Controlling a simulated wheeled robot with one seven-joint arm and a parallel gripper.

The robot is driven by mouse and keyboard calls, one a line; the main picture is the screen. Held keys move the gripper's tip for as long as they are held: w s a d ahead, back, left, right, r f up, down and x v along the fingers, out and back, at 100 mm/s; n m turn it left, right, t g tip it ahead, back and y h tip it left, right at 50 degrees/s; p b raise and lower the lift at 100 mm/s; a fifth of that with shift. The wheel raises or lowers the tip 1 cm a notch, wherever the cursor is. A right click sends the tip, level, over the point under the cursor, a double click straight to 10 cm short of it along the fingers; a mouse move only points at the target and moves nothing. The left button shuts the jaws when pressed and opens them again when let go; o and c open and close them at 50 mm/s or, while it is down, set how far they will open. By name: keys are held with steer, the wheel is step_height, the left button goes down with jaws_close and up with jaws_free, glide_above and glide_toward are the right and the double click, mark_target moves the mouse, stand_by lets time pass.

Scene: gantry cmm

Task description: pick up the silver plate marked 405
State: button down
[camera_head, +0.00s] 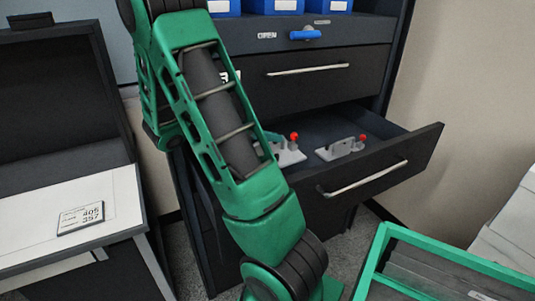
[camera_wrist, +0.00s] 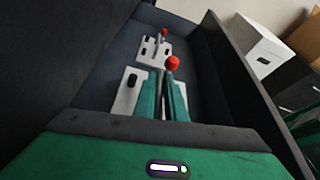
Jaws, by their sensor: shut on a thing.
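Two silver-grey plates with upright fittings and red knobs are in the open drawer. In the wrist view, my gripper (camera_wrist: 164,88) has its two green fingers shut around an upright grey part of the nearer silver plate (camera_wrist: 127,98), just below its red knob. I cannot tell whether this plate touches the drawer floor. The farther silver plate (camera_wrist: 150,54) lies beyond my fingertips. The head view shows the left plate (camera_head: 290,157), partly hidden by my arm, and the right plate (camera_head: 335,152). No number is readable on either plate.
The open drawer (camera_head: 385,182) belongs to a dark cabinet with a closed drawer (camera_head: 310,80) above. A card (camera_head: 80,217) reading 405 and 357 lies on the white worktop (camera_head: 35,230) at left. A green-framed bin (camera_head: 440,257) stands at lower right.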

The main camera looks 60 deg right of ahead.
step_height(320, 180, up, 8)
steer(key=shift+r, duration=0.25)
steer(key=a, duration=1.8)
